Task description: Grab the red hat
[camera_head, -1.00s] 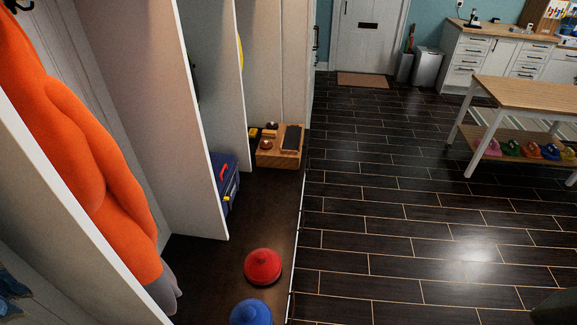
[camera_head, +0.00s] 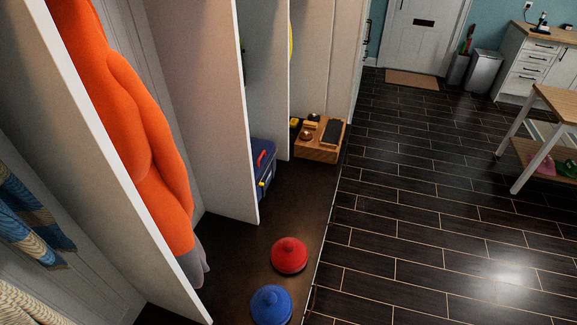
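The red hat (camera_head: 289,255) is a round knitted-looking cap with a small knob on top. It sits on the dark bench or shelf surface (camera_head: 235,275) in the lower middle of the head view, near that surface's right edge. A blue hat (camera_head: 271,305) of the same shape sits just in front of it, close to the bottom of the picture. Neither of my grippers shows in the head view.
White upright partitions (camera_head: 215,120) divide the cubbies on the left. An orange coat (camera_head: 140,140) hangs there. A blue box (camera_head: 263,167) and a wooden tray (camera_head: 320,140) stand farther back. Dark floor (camera_head: 430,220) lies open at the right, before a table (camera_head: 555,105).

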